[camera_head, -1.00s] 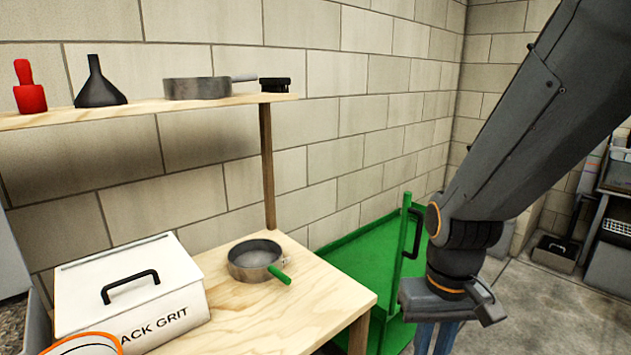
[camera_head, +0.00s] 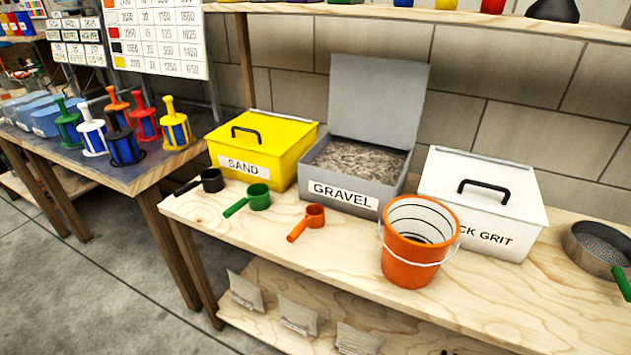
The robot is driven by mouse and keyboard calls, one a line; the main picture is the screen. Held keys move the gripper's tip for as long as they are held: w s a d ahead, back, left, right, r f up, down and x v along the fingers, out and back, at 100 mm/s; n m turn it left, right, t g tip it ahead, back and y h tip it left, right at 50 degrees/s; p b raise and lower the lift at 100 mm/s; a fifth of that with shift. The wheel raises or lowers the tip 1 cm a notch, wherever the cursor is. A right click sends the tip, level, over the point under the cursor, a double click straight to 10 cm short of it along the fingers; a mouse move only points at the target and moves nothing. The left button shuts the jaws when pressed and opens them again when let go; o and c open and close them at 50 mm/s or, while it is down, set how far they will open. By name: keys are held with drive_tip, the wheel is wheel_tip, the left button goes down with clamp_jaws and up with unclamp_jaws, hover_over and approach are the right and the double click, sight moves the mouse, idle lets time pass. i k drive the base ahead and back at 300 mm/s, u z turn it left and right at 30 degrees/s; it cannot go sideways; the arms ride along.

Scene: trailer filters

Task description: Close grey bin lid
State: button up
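The grey bin (camera_head: 351,188), labelled GRAVEL, stands on the wooden bench between a yellow bin and a white bin. Its grey lid (camera_head: 378,98) is raised upright at the back, near the wall. Grey gravel (camera_head: 357,161) shows inside the bin. My gripper and arm are not in the current view.
The yellow SAND bin (camera_head: 262,150) and the white grit bin (camera_head: 482,205) have their lids down. An orange bucket (camera_head: 418,242) stands in front, right of the grey bin. Orange (camera_head: 307,222), green (camera_head: 249,199) and black (camera_head: 202,182) scoops lie along the front. A shelf (camera_head: 420,14) runs above.

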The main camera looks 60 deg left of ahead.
sight(381, 101)
drive_tip(key=u, duration=1.95)
drive_tip(key=k, duration=0.65)
drive_tip(key=u, duration=0.7)
drive_tip(key=i, duration=0.6)
drive_tip(key=u, duration=1.1)
drive_tip(key=i, duration=1.5)
drive_tip(key=z, duration=1)
drive_tip(key=i, duration=0.6)
drive_tip(key=z, duration=0.75)
